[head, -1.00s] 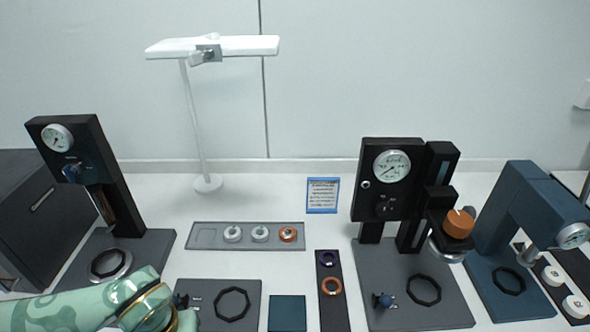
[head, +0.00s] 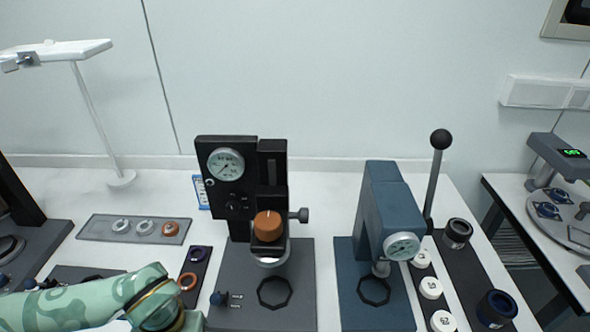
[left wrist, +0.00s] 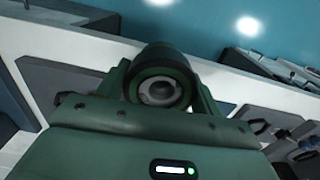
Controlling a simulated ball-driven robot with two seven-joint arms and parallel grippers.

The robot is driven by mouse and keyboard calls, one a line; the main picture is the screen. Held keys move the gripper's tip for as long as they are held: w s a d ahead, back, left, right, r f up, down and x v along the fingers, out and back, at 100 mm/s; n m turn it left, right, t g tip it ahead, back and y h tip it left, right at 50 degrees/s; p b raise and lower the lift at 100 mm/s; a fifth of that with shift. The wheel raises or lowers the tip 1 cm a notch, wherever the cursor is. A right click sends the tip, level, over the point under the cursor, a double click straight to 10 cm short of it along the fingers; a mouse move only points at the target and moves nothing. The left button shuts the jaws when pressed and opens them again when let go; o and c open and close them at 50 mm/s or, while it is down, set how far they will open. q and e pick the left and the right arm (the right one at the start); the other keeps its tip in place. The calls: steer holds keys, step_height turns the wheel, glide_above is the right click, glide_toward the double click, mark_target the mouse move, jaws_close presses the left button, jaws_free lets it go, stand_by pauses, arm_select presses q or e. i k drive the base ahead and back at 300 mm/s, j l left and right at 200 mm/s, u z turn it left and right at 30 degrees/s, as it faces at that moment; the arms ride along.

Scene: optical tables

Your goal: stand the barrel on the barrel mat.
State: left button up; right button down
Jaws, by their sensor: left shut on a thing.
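My left gripper (left wrist: 163,92) is shut on a dark barrel (left wrist: 158,72) with a pale, lens-like centre, shown end-on between the fingers in the left wrist view. In the head view my left arm comes in at the lower left, and its hand runs out at the bottom edge. The fingers and the held barrel are not visible there. I cannot pick out the barrel mat with certainty; my arm covers part of the table at the lower left. My right gripper is not in view.
A black gauge press (head: 228,172) stands on a grey plate (head: 240,262) with an octagonal outline. A blue press (head: 383,205) stands to its right. A tray (head: 100,228) holds small rings.

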mark_target(474, 285)
steer(key=l, duration=3.1)
